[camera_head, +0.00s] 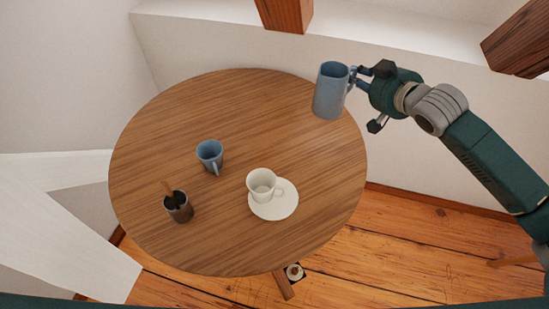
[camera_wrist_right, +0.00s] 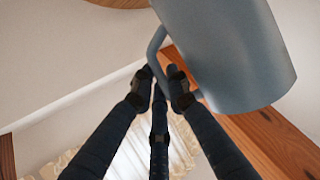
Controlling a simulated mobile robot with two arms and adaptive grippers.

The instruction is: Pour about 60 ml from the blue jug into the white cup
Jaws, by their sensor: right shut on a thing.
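The blue jug (camera_head: 329,92) is at the back right of the round table in the head view, close to upright. My right gripper (camera_head: 357,78) is shut on its handle, to the right of its body. The jug (camera_wrist_right: 228,50) fills the upper right of the right wrist view, with its handle between the fingers (camera_wrist_right: 162,85). The white cup (camera_head: 261,188) stands on a white saucer (camera_head: 275,210) at the front right of the table. The cup is apart from the jug, nearer to me. My left gripper is not in view. The jug's contents cannot be made out.
On the wooden table (camera_head: 225,105), a blue mug (camera_head: 209,155) stands left of the white cup. A dark cup (camera_head: 178,208) holding a brown stick-like thing stands at front left. White walls and timber braces (camera_head: 285,12) lie behind. The table's middle and back are clear.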

